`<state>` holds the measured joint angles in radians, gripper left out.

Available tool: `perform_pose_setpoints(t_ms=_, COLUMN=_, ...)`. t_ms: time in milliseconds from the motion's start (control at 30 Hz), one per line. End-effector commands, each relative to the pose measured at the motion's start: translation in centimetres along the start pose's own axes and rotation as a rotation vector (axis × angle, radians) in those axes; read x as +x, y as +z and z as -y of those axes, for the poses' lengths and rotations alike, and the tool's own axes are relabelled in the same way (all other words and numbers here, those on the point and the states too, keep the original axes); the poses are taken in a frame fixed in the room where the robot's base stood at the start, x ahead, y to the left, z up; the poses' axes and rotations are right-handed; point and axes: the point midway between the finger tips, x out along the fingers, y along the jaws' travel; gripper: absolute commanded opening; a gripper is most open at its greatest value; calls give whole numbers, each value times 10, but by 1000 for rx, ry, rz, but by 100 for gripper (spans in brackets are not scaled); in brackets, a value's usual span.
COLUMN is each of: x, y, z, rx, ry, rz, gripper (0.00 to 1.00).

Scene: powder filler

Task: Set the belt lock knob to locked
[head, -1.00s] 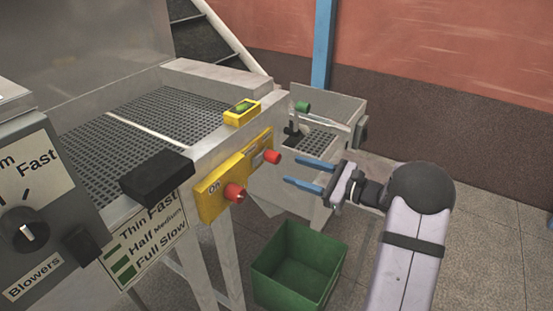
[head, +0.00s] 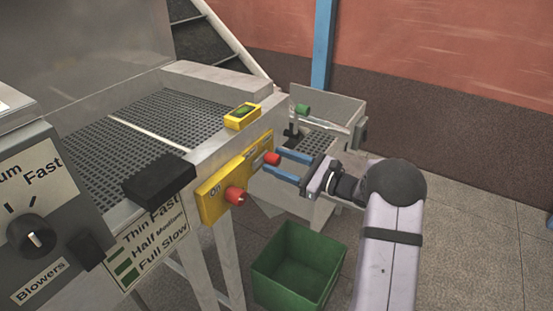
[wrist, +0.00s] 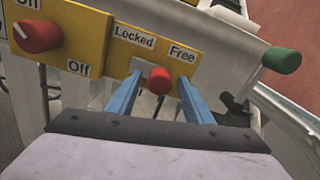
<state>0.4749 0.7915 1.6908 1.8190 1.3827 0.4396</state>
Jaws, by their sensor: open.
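The belt lock knob (head: 271,159) is a small red knob on a yellow panel on the machine's side. In the wrist view the knob (wrist: 159,80) sits below and between the labels "Locked" (wrist: 134,37) and "Free" (wrist: 182,53). A grey slot shows beside the knob, on its left. My gripper (head: 278,164) is open, its two blue fingers pointing at the panel. In the wrist view the fingers (wrist: 155,92) stand on either side of the knob, with gaps between. I cannot tell whether they touch the panel.
A second red knob (wrist: 38,36) with On and Off labels is on the panel to the left. A green-ended lever (wrist: 282,60) is at the right. A green bin (head: 297,266) stands on the floor below. A black block (head: 158,179) juts from the machine.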

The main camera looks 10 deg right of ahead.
Motion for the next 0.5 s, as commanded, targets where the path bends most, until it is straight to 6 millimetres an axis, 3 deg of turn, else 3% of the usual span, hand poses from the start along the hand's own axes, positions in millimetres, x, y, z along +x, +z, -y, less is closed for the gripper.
perform_pose_setpoints(t_ms=433, x=10, y=0, z=0, rx=0, ry=-1, rz=0, gripper=46)
perform_pose_setpoints(t_ms=500, x=10, y=0, z=0, rx=0, ry=-1, rz=0, gripper=30)
